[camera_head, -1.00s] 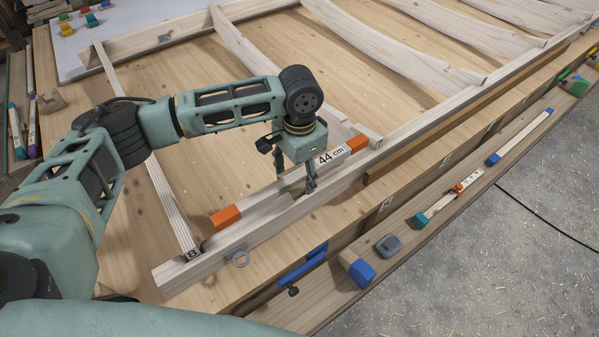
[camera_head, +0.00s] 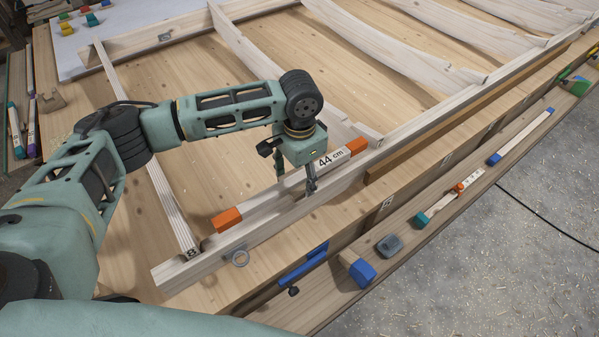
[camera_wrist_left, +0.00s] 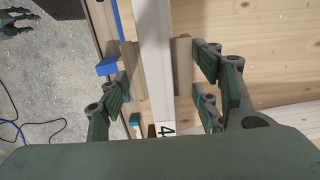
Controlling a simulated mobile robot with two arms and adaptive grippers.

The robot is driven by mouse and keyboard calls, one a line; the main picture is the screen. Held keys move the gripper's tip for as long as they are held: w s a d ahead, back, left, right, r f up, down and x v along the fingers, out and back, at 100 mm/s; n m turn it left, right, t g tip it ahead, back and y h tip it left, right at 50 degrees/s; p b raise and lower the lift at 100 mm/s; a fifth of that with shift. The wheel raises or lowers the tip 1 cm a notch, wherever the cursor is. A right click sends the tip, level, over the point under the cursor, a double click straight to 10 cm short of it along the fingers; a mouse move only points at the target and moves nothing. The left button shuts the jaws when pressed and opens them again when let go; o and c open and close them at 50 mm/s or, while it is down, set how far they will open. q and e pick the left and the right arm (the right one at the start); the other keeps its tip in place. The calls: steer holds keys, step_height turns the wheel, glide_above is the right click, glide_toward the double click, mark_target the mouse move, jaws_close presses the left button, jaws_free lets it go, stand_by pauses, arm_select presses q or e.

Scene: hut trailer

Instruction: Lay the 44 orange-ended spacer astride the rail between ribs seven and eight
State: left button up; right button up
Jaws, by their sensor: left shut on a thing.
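The 44 cm spacer (camera_head: 290,186) is a pale bar with orange ends and a "44 cm" label. My left gripper (camera_head: 296,184) is shut on it near its middle. It lies along the far side of the pale rail (camera_head: 255,232), close to it; I cannot tell whether it touches. Its left orange end is near the rib marked 8 (camera_head: 170,205), its right one near the neighbouring rib's end (camera_head: 367,134). In the left wrist view the bar (camera_wrist_left: 156,60) runs between the fingers (camera_wrist_left: 163,92). A dark gripper part, seemingly my right gripper (camera_wrist_left: 16,22), shows at the corner.
A brown strip (camera_head: 470,117) lies along the rail.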

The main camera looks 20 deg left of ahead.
mark_target(299, 184)
arm_select(q)
steer(key=shift+f, duration=0.6)
steer(key=shift+p, duration=0.6)
steer(key=shift+f, duration=0.2)
stand_by(0.4)
steer(key=shift+f, duration=0.85)
steer(key=shift+f, duration=0.75)
stand_by(0.4)
steer(key=o, duration=1.8)
steer(key=shift+c, duration=0.2)
steer(key=shift+s, duration=0.1)
